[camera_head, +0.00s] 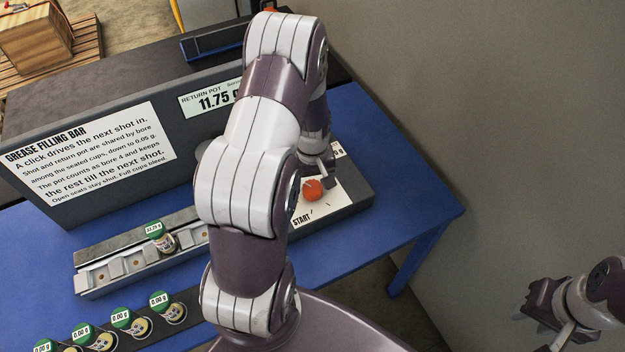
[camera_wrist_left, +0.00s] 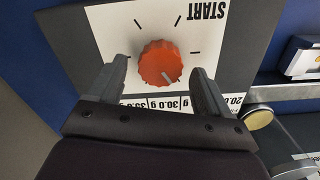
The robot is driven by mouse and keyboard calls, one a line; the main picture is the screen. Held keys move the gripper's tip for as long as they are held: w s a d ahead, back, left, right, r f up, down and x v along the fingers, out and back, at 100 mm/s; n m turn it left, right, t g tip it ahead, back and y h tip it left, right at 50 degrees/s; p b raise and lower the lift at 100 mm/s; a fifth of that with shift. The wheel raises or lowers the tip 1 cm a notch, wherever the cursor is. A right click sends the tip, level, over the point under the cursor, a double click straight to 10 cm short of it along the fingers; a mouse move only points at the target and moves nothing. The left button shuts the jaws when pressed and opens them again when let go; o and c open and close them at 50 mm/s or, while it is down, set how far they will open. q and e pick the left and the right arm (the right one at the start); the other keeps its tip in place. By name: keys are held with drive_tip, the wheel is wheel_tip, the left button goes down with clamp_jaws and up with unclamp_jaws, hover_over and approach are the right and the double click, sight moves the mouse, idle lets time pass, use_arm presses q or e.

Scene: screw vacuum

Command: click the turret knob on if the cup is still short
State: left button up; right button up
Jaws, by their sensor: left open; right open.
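The orange turret knob (camera_head: 312,190) sits on a white dial plate marked START at the right of the bench. In the left wrist view the knob (camera_wrist_left: 159,63) stands between the fingers of my open left gripper (camera_wrist_left: 158,70), with gaps on both sides. Its pale pointer mark faces the weight labels, near 30.0 g. One green-lidded cup (camera_head: 160,236) sits in the seat rail; its small label reads roughly 33.75 g, not clearly. My right gripper (camera_head: 535,318) is open and empty at the lower right, away from the bench.
The grease filling bar's sign panel (camera_head: 90,150) stands behind the rail, with a return pot display (camera_head: 212,100) reading 11.75. Several green-lidded cups (camera_head: 130,322) marked 0.00 g stand at the front left. The blue bench (camera_head: 415,200) is bare at right, near the grey wall.

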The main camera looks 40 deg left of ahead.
use_arm(q)
drive_tip(key=shift+s+d+f, duration=0.15)
drive_tip(key=shift+f, duration=0.3)
drive_tip(key=shift+c, duration=1.2)
drive_tip(key=c, duration=0.8)
drive_tip(key=shift+m, duration=0.3)
drive_tip(key=m+p, duration=0.1)
drive_tip(key=m, duration=0.4)
drive_tip(key=shift+m, duration=0.3)
drive_tip(key=m, duration=0.5)
drive_tip(key=shift+w+p, duration=0.2)
drive_tip(key=shift+p, duration=0.15)
drive_tip(key=shift+m, duration=0.5)
